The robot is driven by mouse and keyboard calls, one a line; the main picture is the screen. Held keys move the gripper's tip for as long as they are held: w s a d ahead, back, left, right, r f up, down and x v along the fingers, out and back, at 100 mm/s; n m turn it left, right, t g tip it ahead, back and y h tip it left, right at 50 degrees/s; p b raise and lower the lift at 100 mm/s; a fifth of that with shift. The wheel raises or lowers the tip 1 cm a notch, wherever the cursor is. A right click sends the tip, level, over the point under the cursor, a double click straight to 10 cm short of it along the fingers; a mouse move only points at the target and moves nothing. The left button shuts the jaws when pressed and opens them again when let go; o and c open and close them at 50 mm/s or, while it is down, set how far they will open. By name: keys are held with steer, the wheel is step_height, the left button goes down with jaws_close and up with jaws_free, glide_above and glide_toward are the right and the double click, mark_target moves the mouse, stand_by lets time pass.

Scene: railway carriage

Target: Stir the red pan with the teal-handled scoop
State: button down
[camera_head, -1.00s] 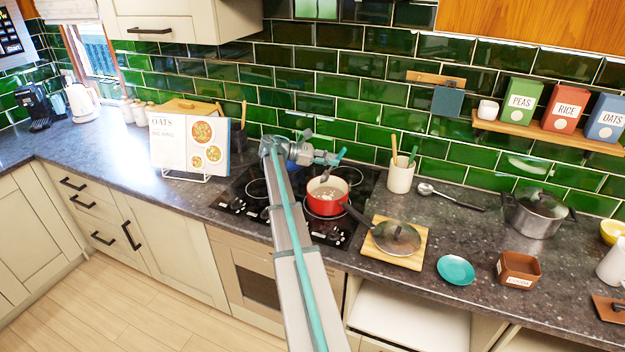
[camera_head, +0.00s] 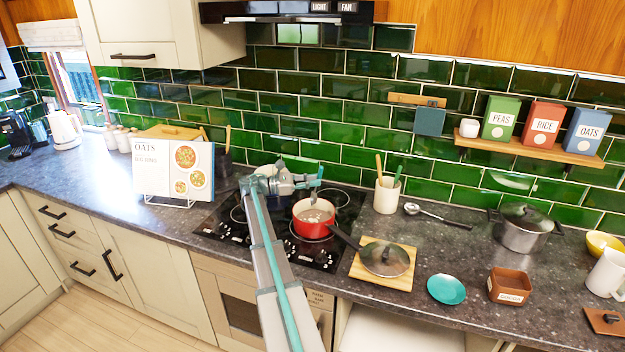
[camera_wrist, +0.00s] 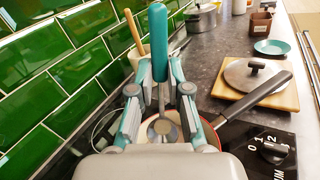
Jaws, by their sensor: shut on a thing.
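The red pan (camera_head: 312,228) stands on the black hob, its dark handle pointing toward the lower right. Its pale inside holds some small light bits. My gripper (camera_head: 312,183) is over the pan's back part, shut on the teal-handled scoop (camera_head: 319,173). In the wrist view the teal handle (camera_wrist: 155,42) rises between the fingers of my gripper (camera_wrist: 160,108), and the metal scoop end (camera_wrist: 163,131) points down. The pan (camera_wrist: 210,138) shows only partly there, behind the fingers. I cannot tell whether the scoop end touches the pan's contents.
A utensil crock (camera_head: 386,197) stands behind to the right, and a cookbook (camera_head: 165,172) stands left of the hob. A teal plate (camera_head: 446,289) lies at the front right.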

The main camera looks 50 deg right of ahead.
mark_target(313, 199)
steer(key=shift+f+b, duration=2.2)
steer(key=shift+f, duration=1.8)
steer(key=shift+w+d, duration=0.2)
steer(key=shift+w, duration=0.5)
steer(key=shift+w+d, duration=0.2)
steer(key=shift+w, duration=0.5)
steer(key=shift+s+a+b, duration=0.65)
steer(key=shift+s+a, duration=1.1)
steer(key=shift+s, duration=0.25)
steer(key=d, duration=0.3)
steer(key=d+p, duration=0.1)
steer(key=shift+s+d, duration=0.3)
steer(key=shift+d, duration=0.1)
steer(key=shift+w+d, duration=0.15)
steer(key=shift+w, duration=0.4)
steer(key=shift+w+d, duration=0.15)
steer(key=shift+w, duration=0.35)
steer(key=shift+w+a+p, duration=0.1)
steer(key=shift+a+p, duration=0.2)
steer(key=shift+a, duration=0.15)
steer(key=shift+s+a, duration=0.25)
steer(key=shift+a, duration=0.65)
